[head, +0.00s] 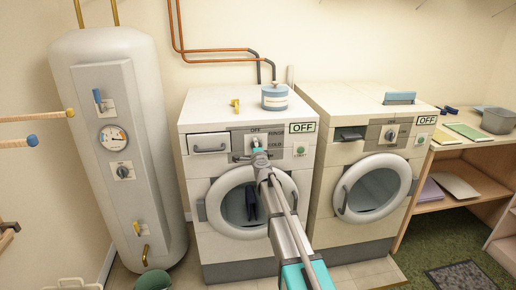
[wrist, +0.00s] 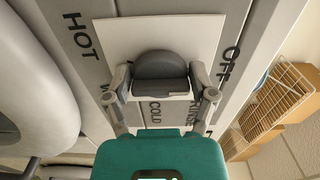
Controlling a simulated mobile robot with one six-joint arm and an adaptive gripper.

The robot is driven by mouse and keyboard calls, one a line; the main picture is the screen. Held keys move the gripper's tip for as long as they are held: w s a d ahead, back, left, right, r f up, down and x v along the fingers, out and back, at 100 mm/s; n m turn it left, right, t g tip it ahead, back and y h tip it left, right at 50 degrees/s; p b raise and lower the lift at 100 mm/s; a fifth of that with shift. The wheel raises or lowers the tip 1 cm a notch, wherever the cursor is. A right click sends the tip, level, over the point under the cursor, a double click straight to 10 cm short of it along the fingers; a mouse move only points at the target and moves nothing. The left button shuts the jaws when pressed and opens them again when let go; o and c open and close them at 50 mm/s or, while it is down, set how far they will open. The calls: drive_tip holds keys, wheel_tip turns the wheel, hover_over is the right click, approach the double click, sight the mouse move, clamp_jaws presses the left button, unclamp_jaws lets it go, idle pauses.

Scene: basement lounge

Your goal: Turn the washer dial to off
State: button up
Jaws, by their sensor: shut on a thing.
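The washer (head: 198,165) is the left white machine. Its dial (wrist: 163,68) is a dark grey round knob with a raised grip on a pale square plate. My gripper (wrist: 161,84) is shut on the dial, one finger on each side. In the head view my gripper (head: 257,151) reaches the washer's front panel and hides most of the dial. In the wrist view OFF, HOT, COLD and a partly covered RINSE surround the plate. I cannot tell which word the dial points to. A sign (head: 302,128) on the washer reads OFF.
A second machine (head: 322,205) with its own dial and OFF sign stands close on the right. A white tank (head: 95,160) stands at left. Wooden shelves (head: 470,195) are at far right.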

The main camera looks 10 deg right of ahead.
drive_tip(key=o, duration=1)
drive_tip(key=shift+o, duration=0.2)
drive_tip(key=shift+s, duration=0.1)
drive_tip(key=s, duration=1.2)
